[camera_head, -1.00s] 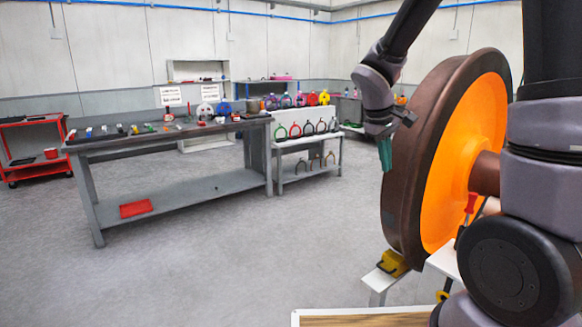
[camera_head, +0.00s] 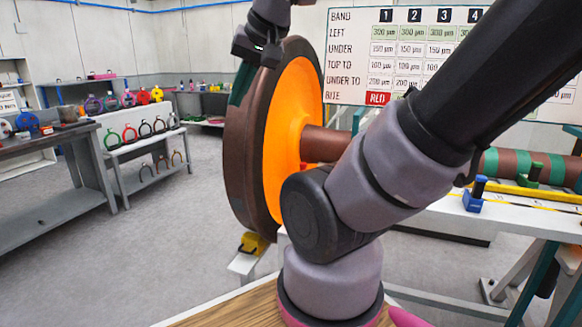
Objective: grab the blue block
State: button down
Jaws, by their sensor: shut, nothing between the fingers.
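A small blue block (camera_head: 473,201) with an upright blue top stands on a white bench (camera_head: 500,212) at the right. It sits beside a yellow strip, to the right of my arm. My gripper (camera_head: 240,84) is at the upper left, with its teal fingers pointing down beside the rim of the big wheel. It is shut and empty, well apart from the blue block. Whether the fingers touch the wheel I cannot tell.
The large brown wheel with an orange face (camera_head: 290,130) stands between my gripper and the bench. A striped axle (camera_head: 520,166) lies behind the block, near a green clamp (camera_head: 533,175). A whiteboard (camera_head: 400,55) hangs behind.

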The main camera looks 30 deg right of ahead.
aim_at(472, 201)
jog(key=z, duration=2.35)
